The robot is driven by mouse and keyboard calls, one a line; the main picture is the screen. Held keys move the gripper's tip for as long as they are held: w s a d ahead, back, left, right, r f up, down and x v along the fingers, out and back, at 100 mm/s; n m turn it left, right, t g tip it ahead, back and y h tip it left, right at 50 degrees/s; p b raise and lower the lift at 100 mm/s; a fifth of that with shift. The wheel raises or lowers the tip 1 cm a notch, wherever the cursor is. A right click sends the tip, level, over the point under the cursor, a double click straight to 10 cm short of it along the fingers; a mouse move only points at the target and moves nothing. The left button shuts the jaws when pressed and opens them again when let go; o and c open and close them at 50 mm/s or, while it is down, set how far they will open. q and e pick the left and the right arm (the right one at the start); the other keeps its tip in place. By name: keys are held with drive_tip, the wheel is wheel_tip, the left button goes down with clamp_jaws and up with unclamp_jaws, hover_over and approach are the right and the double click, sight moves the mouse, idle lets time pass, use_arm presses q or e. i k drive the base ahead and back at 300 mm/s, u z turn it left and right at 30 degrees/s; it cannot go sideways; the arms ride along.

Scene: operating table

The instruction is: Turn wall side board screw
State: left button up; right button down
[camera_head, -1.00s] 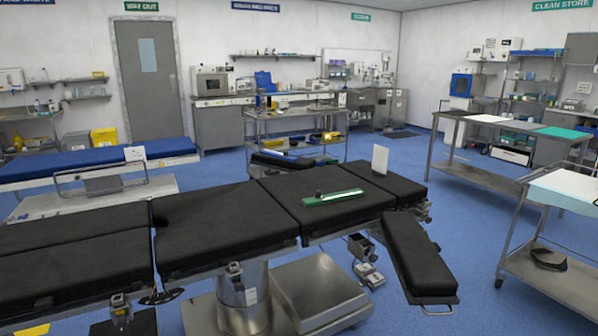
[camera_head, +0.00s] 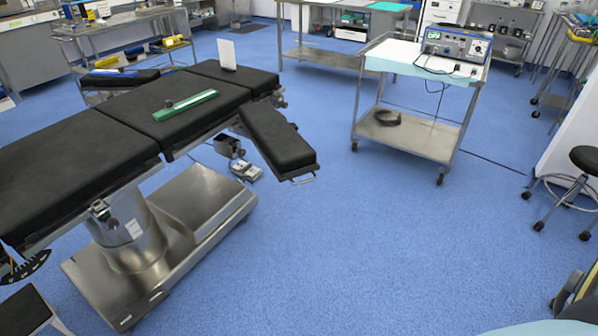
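The operating table (camera_head: 88,148) with black pads stands at the left on a steel column and base. A green board (camera_head: 186,105) with a small dark piece at its left end lies on the table's upper pad. A white upright panel (camera_head: 227,55) stands at the table's far edge. I cannot make out a wall side board or a screw clearly; any screw is too small to tell. Neither of my grippers is in view.
A steel cart (camera_head: 404,134) carries a device (camera_head: 456,46) with cables, right of the table. A long steel table (camera_head: 325,54) stands behind. A black stool (camera_head: 584,160) is at the right edge. The blue floor (camera_head: 340,235) in the front middle is clear.

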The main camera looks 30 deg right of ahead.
sight(241, 152)
drive_tip(key=u, duration=0.15)
drive_tip(key=i, duration=1.45)
drive_tip(key=z, duration=0.55)
